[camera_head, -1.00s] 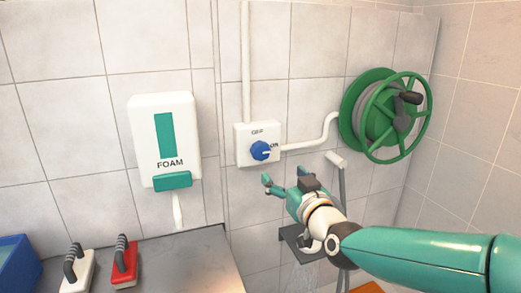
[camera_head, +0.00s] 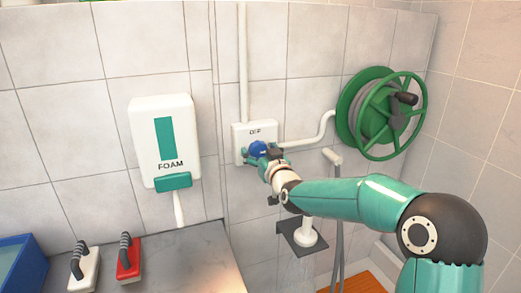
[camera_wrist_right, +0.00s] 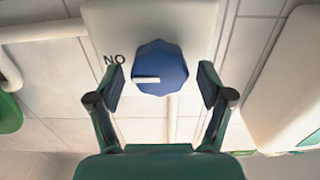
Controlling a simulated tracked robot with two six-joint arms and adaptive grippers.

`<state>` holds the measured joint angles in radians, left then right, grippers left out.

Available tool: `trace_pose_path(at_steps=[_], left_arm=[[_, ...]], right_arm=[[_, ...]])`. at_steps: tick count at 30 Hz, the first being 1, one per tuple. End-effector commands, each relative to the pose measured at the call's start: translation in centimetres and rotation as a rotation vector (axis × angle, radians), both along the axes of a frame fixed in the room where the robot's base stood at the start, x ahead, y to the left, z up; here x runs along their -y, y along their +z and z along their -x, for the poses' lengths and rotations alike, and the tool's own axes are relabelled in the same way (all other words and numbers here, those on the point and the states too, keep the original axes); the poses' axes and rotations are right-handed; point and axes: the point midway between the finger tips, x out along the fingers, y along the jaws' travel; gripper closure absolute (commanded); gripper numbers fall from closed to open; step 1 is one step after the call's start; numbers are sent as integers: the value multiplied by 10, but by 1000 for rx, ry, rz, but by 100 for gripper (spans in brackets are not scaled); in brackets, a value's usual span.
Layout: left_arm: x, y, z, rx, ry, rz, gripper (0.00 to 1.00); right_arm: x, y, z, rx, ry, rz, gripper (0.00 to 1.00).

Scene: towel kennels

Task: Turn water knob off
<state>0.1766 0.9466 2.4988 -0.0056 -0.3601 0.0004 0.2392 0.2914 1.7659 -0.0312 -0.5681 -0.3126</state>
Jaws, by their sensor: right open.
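The blue water knob (camera_head: 258,148) sits on a white wall box (camera_head: 241,130) with an OFF label above it. In the right wrist view the knob (camera_wrist_right: 160,66) is eight-sided, and its white mark points toward the ON label, which appears upside down at its left. My right gripper (camera_head: 264,161) is open at the knob. In the wrist view its fingers (camera_wrist_right: 162,84) stand on either side of the knob with visible gaps, not clamped on it. In the head view the gripper hides the lower part of the knob and box. My left gripper is not in view.
A green hose reel (camera_head: 382,115) is on the wall to the right, joined by a white pipe (camera_head: 318,134). A foam dispenser (camera_head: 163,140) hangs to the left. Red (camera_head: 128,262) and white (camera_head: 84,272) brushes stand on the metal counter (camera_head: 190,264).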

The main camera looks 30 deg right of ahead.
Motion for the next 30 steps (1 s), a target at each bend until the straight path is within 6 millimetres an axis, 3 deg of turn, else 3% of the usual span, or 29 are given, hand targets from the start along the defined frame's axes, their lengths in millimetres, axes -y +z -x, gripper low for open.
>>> trace_pose_path(at_steps=[6, 16, 30], left_arm=[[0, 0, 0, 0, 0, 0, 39], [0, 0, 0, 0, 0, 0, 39], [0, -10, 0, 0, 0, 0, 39]], right_arm=[[0, 0, 0, -1, 0, 0, 24], [0, 0, 0, -1, 0, 0, 79], [-1, -3, -1, -23, 1, 90, 79]])
